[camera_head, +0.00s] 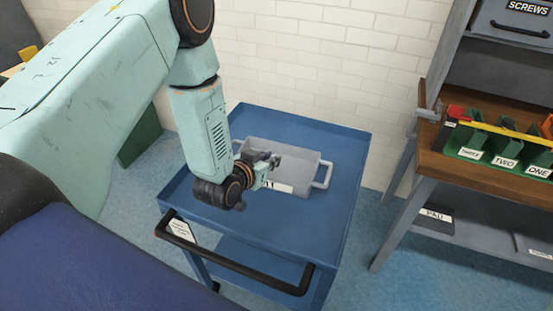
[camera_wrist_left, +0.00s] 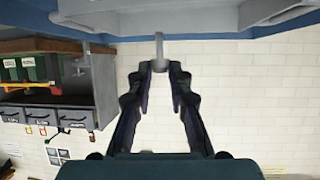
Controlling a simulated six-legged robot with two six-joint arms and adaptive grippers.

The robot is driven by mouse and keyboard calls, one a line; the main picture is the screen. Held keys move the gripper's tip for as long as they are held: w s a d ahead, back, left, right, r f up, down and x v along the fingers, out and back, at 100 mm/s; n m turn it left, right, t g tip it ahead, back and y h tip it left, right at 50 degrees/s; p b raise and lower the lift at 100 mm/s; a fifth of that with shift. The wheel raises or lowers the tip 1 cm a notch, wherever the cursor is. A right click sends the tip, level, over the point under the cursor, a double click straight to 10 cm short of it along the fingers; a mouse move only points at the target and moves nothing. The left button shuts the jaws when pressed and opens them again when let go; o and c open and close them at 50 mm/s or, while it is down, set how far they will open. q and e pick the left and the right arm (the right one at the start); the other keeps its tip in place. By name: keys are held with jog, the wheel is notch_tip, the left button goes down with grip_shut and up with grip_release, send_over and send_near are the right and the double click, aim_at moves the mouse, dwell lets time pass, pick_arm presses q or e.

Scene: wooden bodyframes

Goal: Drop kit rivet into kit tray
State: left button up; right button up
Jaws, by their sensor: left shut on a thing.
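The kit tray (camera_head: 303,172) is a grey tray with side handles and a white label, standing on a blue cart (camera_head: 270,230). My left gripper (camera_head: 271,160) is over the tray's left part in the head view. In the left wrist view the gripper (camera_wrist_left: 160,66) is shut on the kit rivet (camera_wrist_left: 159,48), a small grey pin with a wider head between the fingertips. Part of the tray's grey underside or wall (camera_wrist_left: 275,12) shows at the top of that view. The rivet cannot be made out in the head view. My right gripper is not in view.
The cart has a raised rim and a black handle (camera_head: 235,262) at the front. To the right stands a wooden workbench (camera_head: 480,170) with green labelled bins (camera_head: 505,148). A white brick wall (camera_head: 300,60) is behind. The cart top right of the tray is clear.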

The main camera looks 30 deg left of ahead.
pick_arm(q)
jog(key=w+f+b, duration=0.1)
jog(key=w+a+f+n+y+b, duration=0.1)
jog(key=f+b, duration=0.1)
jog(key=w+f+y+b, duration=0.1)
jog(key=shift+w+a+f+n+b, duration=0.1)
jog(key=shift+a+f+n+b, duration=0.1)
jog(key=shift+a+n+b, duration=0.15)
dwell(0.5)
jog(key=o, duration=0.7)
jog(key=shift+o, duration=1)
